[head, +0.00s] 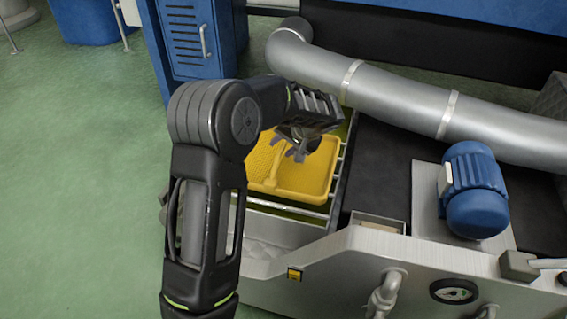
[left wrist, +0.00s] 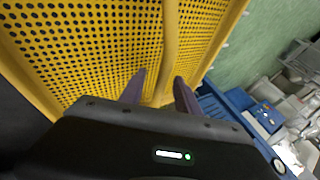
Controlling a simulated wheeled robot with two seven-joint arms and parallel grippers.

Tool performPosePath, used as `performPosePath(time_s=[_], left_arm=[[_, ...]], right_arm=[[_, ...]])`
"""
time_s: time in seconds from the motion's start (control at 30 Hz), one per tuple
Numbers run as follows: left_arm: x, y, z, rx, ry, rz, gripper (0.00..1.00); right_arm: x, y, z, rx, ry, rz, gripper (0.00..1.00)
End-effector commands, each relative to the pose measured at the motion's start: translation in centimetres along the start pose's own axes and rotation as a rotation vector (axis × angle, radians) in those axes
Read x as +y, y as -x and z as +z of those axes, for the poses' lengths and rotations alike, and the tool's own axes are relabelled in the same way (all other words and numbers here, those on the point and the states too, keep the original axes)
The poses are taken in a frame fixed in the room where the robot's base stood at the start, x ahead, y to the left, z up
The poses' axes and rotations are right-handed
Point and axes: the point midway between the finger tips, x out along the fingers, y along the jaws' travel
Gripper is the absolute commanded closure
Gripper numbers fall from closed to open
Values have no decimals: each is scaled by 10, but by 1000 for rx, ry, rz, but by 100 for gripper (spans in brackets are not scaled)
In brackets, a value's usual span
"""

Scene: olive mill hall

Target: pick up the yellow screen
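The yellow screen (head: 308,177) is a shallow perforated tray with a raised rim. It lies in a metal-railed opening of the machine in the head view, partly hidden by my left arm. My left gripper (head: 299,148) is above the screen, pointing down at it. In the left wrist view the perforated face of the screen (left wrist: 75,45) fills the upper left, with a raised yellow rib running down the middle. There my left gripper (left wrist: 158,79) has its two fingers apart, one on each side of the rib, with gaps showing. Whether they touch it is unclear. My right gripper is not in view.
A thick grey pipe (head: 405,98) runs behind the opening. A blue motor (head: 474,190) stands on the machine to the right. A blue cabinet (head: 190,45) stands behind my arm.

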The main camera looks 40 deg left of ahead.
Motion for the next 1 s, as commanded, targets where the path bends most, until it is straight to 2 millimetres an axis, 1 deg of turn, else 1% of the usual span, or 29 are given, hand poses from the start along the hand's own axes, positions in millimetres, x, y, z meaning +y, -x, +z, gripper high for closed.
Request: performPosePath(time_s=[0.6, 1.0], left_arm=[[0, -1, 0, 1, 0, 0, 61], [0, -1, 0, 1, 0, 0, 94]], right_arm=[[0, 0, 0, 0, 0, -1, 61], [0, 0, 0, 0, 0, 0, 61]])
